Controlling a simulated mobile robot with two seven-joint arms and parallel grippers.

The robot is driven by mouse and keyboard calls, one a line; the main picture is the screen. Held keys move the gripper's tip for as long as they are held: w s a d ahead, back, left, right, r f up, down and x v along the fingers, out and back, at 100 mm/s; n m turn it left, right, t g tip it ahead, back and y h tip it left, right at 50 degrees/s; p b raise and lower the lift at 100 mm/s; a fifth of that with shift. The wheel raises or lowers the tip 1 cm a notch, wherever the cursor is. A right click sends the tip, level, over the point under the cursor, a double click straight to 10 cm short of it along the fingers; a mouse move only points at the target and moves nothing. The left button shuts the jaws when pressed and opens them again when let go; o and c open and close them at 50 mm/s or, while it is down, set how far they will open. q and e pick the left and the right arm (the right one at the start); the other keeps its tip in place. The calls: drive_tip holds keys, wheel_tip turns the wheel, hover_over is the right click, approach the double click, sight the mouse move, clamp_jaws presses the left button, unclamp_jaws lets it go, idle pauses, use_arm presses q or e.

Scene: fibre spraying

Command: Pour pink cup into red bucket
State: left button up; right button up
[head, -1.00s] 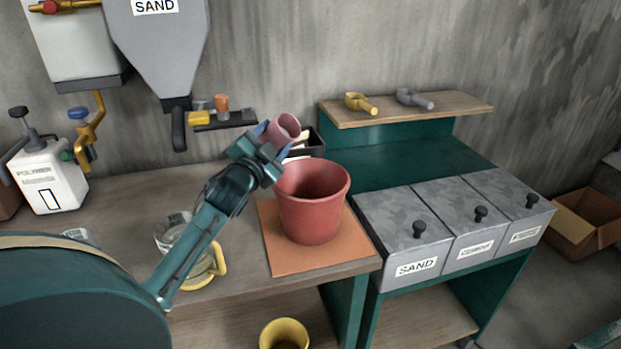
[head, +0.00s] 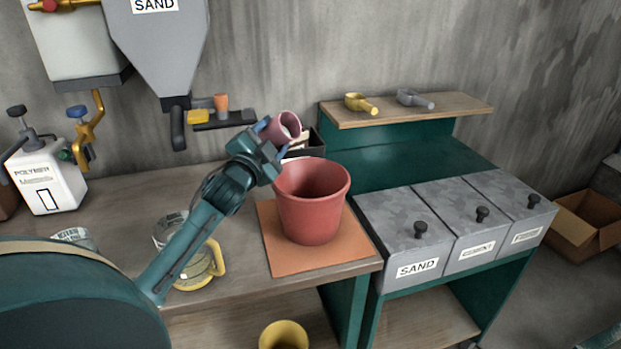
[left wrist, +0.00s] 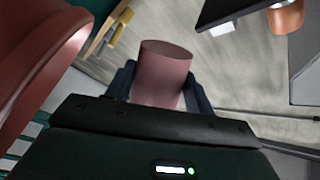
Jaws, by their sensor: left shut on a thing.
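The pink cup (head: 283,127) is held by my left gripper (head: 272,138), which is shut on it. It is up behind and to the left of the red bucket's rim, tilted with its mouth facing up and right. The cup also shows between the fingers in the left wrist view (left wrist: 163,75); its inside is hidden there. The red bucket (head: 311,215) stands upright on an orange mat (head: 278,252) on the bench. The bucket's side shows at the left of the left wrist view (left wrist: 35,60). My right gripper is not in view.
A measuring jug (head: 198,268) with a yellow handle stands left of the mat, under my left arm. A dark box (head: 314,147) is behind the bucket. Lidded grey bins (head: 405,225) stand to the right. A shelf (head: 440,106) holds yellow and grey scoops.

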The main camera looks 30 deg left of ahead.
sight(284, 140)
use_arm(q)
drive_tip(key=shift+f+m+b, duration=0.25)
drive_tip(key=shift+m+b, duration=0.55)
drive_tip(key=shift+d+r+m+t+h+b, duration=0.1)
drive_tip(key=shift+r+m+t+h+b, duration=0.3)
drive_tip(key=shift+m, duration=0.6)
drive_tip(key=shift+d+f+m, duration=0.3)
drive_tip(key=shift+d+m, duration=0.55)
drive_tip(key=shift+m, duration=0.15)
drive_tip(key=shift+w+d+r+m+h+p, duration=0.15)
drive_tip(key=shift+r+m+h+p, duration=0.1)
drive_tip(key=shift+m, duration=0.45)
drive_tip(key=shift+s+d+r+m+h+p, duration=0.1)
drive_tip(key=shift+r+m+h+p, duration=0.15)
drive_tip(key=shift+m, duration=0.45)
drive_tip(key=shift+w+d+r+m+h+p, duration=0.15)
drive_tip(key=shift+r+m+h+p, duration=0.1)
drive_tip(key=shift+m, duration=0.45)
idle(0.8)
drive_tip(key=shift+s+d+f+m+h, duration=0.15)
drive_tip(key=shift+f+m+h, duration=0.1)
drive_tip(key=shift+m, duration=0.25)
drive_tip(key=shift+w+d+f+m+h, duration=0.1)
drive_tip(key=shift+f+m, duration=0.15)
drive_tip(key=shift+m, duration=0.25)
idle(0.3)
drive_tip(key=shift+d+r+m, duration=0.2)
drive_tip(key=shift+d+m, duration=0.05)
drive_tip(key=shift+m, duration=0.55)
